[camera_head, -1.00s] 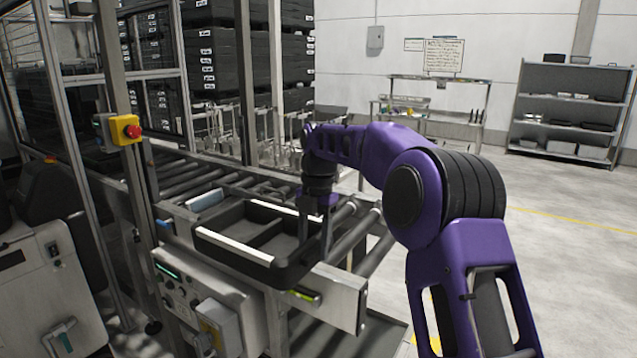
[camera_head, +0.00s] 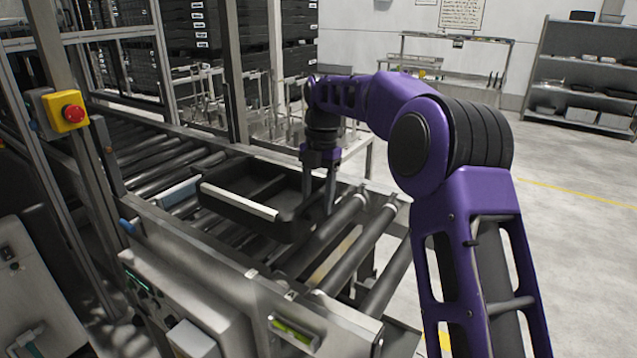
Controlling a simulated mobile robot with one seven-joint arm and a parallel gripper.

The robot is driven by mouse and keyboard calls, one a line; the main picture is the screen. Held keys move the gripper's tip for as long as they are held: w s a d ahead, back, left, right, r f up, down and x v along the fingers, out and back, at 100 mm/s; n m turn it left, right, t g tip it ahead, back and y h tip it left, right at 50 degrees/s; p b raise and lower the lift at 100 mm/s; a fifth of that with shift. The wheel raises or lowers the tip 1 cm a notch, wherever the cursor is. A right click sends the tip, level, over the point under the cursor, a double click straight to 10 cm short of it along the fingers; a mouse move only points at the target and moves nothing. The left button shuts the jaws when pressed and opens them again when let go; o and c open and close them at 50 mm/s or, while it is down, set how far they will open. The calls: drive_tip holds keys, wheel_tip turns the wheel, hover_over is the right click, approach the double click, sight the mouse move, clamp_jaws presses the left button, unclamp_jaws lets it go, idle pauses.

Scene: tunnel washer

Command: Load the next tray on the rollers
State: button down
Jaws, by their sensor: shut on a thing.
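A black tray (camera_head: 240,203) with a pale strip along its near rim and a divider inside is over the roller conveyor (camera_head: 345,235). It looks empty where I can see in. My gripper (camera_head: 319,205) points down at the tray's right end, its fingers shut on the tray's right wall. The far part of the tray is partly hidden by the gripper. I cannot tell whether the tray's underside touches the rollers or hangs just above them.
A metal frame post with a red stop button (camera_head: 72,113) stands at the left. A steel side rail (camera_head: 235,290) edges the conveyor in front. Bare rollers lie to the right of the tray. Stacked black trays (camera_head: 190,30) stand behind. The floor at right is clear.

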sight(317, 221)
drive_tip(key=shift+w, duration=0.5)
drive_tip(key=shift+s+f, duration=0.15)
drive_tip(key=shift+f, duration=0.45)
drive_tip(key=shift+f+b, duration=1.55)
drive_tip(key=shift+f, duration=0.45)
drive_tip(key=shift+f, duration=0.65)
drive_tip(key=shift+f+b, duration=0.9)
drive_tip(key=shift+f, duration=1.05)
